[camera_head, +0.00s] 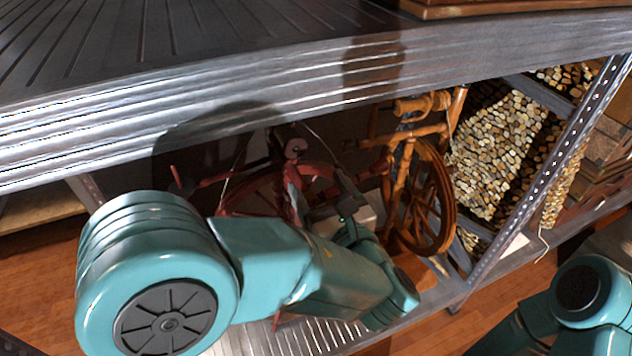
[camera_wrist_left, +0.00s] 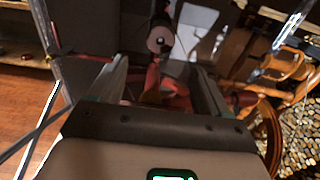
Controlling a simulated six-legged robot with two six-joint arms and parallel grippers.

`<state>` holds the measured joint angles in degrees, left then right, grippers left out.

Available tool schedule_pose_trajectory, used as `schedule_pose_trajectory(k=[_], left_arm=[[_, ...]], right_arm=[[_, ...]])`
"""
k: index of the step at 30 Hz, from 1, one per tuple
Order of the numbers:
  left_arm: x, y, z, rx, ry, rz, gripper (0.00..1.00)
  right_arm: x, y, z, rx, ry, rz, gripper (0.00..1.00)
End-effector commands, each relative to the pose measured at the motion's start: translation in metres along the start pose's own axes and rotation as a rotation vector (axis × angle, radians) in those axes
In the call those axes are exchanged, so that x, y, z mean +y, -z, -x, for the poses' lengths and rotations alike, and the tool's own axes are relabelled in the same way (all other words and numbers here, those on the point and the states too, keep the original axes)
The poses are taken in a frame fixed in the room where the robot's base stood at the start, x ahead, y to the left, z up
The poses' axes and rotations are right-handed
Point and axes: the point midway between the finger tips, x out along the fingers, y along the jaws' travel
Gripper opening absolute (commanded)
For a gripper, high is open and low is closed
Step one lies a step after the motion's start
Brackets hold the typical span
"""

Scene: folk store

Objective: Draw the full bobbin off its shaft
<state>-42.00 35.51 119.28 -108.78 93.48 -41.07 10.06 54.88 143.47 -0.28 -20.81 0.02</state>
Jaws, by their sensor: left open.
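The red spinning wheel (camera_head: 262,192) stands on the lower shelf, partly behind my left arm. What looks like the full bobbin, a dark cylinder with a pale pinkish round end (camera_head: 293,148), sits at its upper part. It also shows in the left wrist view, where the bobbin (camera_wrist_left: 160,36) lies just beyond the fingertips, between them in the picture and apart from them. Its shaft is too dark to make out. My left gripper (camera_head: 338,200) is open and empty; its two fingers (camera_wrist_left: 162,66) are spread. My right arm shows at the lower right, its gripper out of view.
A metal shelf (camera_head: 250,85) spans overhead, close above the wheel. An orange-brown spinning wheel (camera_head: 425,195) stands to the right. A perforated metal post (camera_head: 560,155) and stacked firewood (camera_head: 500,150) are further right. A white sheet (camera_wrist_left: 195,28) shows behind the bobbin.

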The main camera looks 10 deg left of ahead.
Motion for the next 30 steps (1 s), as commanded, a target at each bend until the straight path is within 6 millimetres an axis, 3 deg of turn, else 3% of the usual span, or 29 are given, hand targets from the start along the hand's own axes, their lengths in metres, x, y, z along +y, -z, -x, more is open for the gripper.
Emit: schedule_pose_trajectory(k=[8, 24, 30], left_arm=[[0.000, 0.000, -0.017, 0.001, -0.002, -0.001, 0.78], [0.001, 0.000, -0.087, 0.001, -0.002, 0.000, 0.78], [0.000, 0.001, -0.103, 0.001, -0.001, 0.000, 0.78]], right_arm=[[-0.001, 0.000, 0.002, 0.000, 0.000, -0.001, 0.43], [-0.002, 0.000, 0.006, 0.000, 0.000, 0.000, 0.43], [-0.002, 0.000, 0.006, -0.001, 0.000, -0.001, 0.43]])
